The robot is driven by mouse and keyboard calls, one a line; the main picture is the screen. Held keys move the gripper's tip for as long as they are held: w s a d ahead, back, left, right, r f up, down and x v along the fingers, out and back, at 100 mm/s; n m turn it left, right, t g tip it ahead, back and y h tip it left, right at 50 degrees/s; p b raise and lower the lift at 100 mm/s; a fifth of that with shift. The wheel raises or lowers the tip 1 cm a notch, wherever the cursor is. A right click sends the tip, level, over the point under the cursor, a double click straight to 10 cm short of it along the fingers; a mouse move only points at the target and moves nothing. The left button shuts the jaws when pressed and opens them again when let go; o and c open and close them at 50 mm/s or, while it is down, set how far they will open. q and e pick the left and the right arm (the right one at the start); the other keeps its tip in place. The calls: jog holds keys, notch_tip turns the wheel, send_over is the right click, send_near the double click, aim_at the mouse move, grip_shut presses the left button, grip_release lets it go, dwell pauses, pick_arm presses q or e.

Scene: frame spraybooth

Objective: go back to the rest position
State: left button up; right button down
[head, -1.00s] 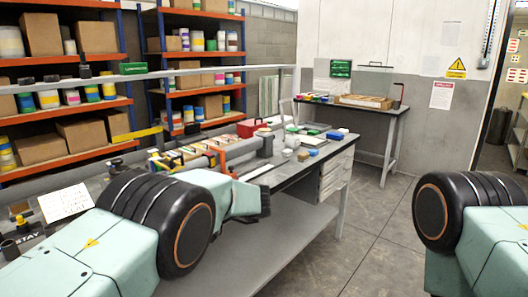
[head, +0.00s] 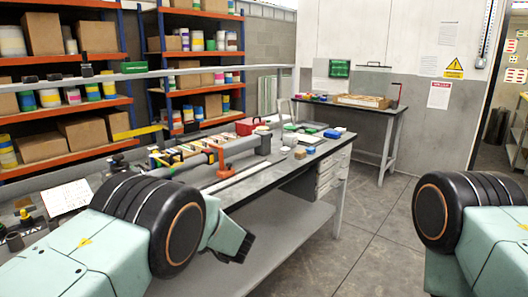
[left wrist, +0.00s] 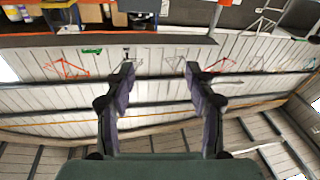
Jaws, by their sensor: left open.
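My left gripper (left wrist: 158,75) is open and empty in the left wrist view, its two dark fingers spread wide apart with nothing between them. In the head view my left arm comes in from the lower left, and its dark end hangs in front of the workbench (head: 262,180). My right arm shows at the right edge of the head view, above the floor. My right gripper is out of view.
Orange and blue shelves (head: 190,55) with boxes and cans stand behind the bench. The bench carries tools, a red box (head: 250,126) and a blue block (head: 333,134). A small table (head: 372,104) stands at the back wall. The grey floor (head: 365,225) between my arms is clear.

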pick_arm(q)
jog(key=s+f+m+t+h+b, duration=0.1)
jog(key=s+f+m+h, duration=0.35)
jog(key=f, duration=0.65)
jog(key=s+f+m+t+h+b, duration=0.1)
jog(key=s+f+m+h, duration=0.35)
jog(key=f, duration=0.65)
jog(key=s+f+m+g+h, duration=0.3)
jog(key=s+f+g+h, duration=0.15)
jog(key=s+f, duration=0.6)
jog(key=s+d+f+m+g+h+b, duration=0.1)
jog(key=s+g, duration=0.6)
jog(key=s, duration=2.2)
jog(key=d+f+h+b, duration=0.1)
jog(key=h+b, duration=0.1)
jog(key=shift+s+d+h, duration=0.2)
jog(key=shift+s+h, duration=0.15)
jog(key=shift+w+f, duration=0.1)
